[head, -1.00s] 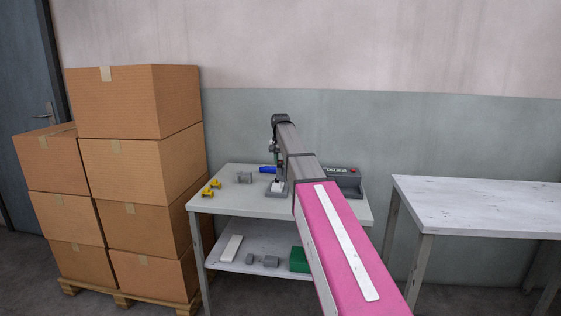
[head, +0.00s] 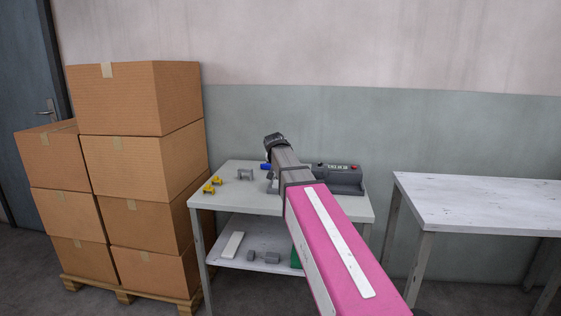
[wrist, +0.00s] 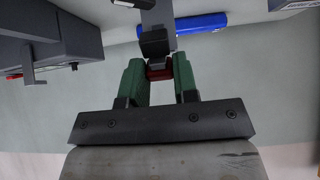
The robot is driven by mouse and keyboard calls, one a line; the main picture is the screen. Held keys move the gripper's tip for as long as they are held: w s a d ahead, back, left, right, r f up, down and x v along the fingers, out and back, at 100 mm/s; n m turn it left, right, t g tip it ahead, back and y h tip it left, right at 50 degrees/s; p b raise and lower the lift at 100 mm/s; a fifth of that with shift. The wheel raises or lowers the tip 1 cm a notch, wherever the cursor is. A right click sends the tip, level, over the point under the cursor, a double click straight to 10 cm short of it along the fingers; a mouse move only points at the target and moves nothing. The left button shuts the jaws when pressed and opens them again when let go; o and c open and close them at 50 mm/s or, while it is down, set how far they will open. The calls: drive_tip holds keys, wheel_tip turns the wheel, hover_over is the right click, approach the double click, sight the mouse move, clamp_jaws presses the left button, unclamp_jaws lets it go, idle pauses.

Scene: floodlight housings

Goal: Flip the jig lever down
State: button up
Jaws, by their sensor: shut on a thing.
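My gripper (wrist: 159,80), with green fingers, is shut on the jig lever's red end (wrist: 159,74) in the wrist view. A dark block (wrist: 155,43) and a grey bar are just beyond the fingertips, in line with the red part. How far down the lever is tilted I cannot tell. In the head view my arm hides the gripper and most of the jig.
The grey bench (head: 230,202) holds yellow parts (head: 212,186), a grey bracket (head: 245,174), a blue object (head: 265,167) and a grey box with a red button (head: 340,178). Stacked cartons (head: 140,155) stand left. A second table (head: 480,205) on the right is empty.

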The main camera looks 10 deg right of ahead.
drive_tip(key=shift+s+a+f+t+h, duration=0.2)
drive_tip(key=shift+s+f+t+h, duration=0.25)
drive_tip(key=shift+t, duration=0.65)
drive_tip(key=shift+s+a+f+t+h, duration=0.2)
drive_tip(key=shift+s+f+t, duration=0.3)
drive_tip(key=shift+t, duration=0.6)
drive_tip(key=shift+f, duration=0.1)
drive_tip(key=o, duration=0.9)
drive_tip(key=v, duration=1)
drive_tip(key=shift+s+a, duration=0.1)
drive_tip(key=shift+s, duration=0.25)
drive_tip(key=shift+s, duration=0.1)
